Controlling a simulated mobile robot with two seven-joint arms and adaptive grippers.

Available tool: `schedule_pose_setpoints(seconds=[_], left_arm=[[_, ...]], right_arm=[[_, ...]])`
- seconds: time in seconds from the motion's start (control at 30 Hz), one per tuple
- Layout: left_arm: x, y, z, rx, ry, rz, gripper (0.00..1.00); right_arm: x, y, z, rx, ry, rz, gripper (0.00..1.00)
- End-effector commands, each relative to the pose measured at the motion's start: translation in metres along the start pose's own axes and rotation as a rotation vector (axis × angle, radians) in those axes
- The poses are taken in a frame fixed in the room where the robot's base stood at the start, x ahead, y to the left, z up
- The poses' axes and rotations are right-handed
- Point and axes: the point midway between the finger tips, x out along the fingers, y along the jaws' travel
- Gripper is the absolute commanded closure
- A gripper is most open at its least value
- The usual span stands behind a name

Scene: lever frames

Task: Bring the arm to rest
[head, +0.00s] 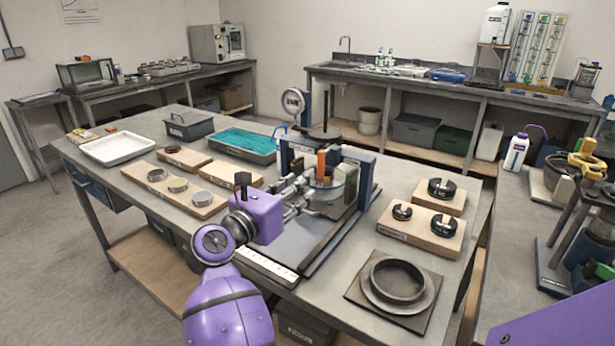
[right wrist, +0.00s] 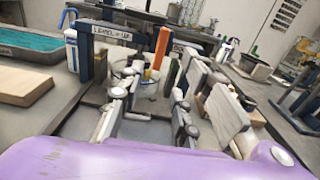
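My right arm, purple, comes in from the bottom of the head view. Its gripper (head: 306,193) is just in front of a metal frame device (head: 366,165) on the main bench. In the right wrist view the two grey fingers (right wrist: 156,98) stand apart with nothing seen between them. An orange upright handle (head: 321,164) stands on the device just beyond the fingertips; it also shows in the right wrist view (right wrist: 161,47). I cannot tell whether a finger touches the device. A labelled crossbar (right wrist: 112,31) is behind the fingers. My left gripper is not in view.
A round dial gauge (head: 294,101) rises behind the device. A teal-filled tray (head: 273,151) and wooden boards (head: 216,201) lie left. Boards with black weights (head: 450,236) and a ring on a plate (head: 432,287) lie right. A second bench (head: 508,227) stands further right.

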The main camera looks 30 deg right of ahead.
Motion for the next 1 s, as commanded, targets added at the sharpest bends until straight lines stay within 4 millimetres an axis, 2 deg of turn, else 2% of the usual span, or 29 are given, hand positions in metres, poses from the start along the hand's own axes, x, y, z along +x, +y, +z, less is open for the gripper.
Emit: schedule_pose_setpoints(seconds=[0.2, 0.77, 0.87, 1.0], left_arm=[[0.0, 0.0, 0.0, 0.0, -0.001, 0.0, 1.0], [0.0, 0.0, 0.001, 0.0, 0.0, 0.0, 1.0], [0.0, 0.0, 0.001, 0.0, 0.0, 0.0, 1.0], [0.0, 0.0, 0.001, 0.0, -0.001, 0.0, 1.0]], right_arm=[[-0.012, 0.0, 0.0, 0.0, -0.001, 0.0, 0.69], [-0.012, 0.003, 0.003, -0.037, -0.012, 0.014, 0.69], [-0.013, 0.014, 0.026, -0.141, -0.107, 0.057, 0.69], [-0.029, 0.032, 0.078, -0.322, -0.318, 0.102, 0.69]])
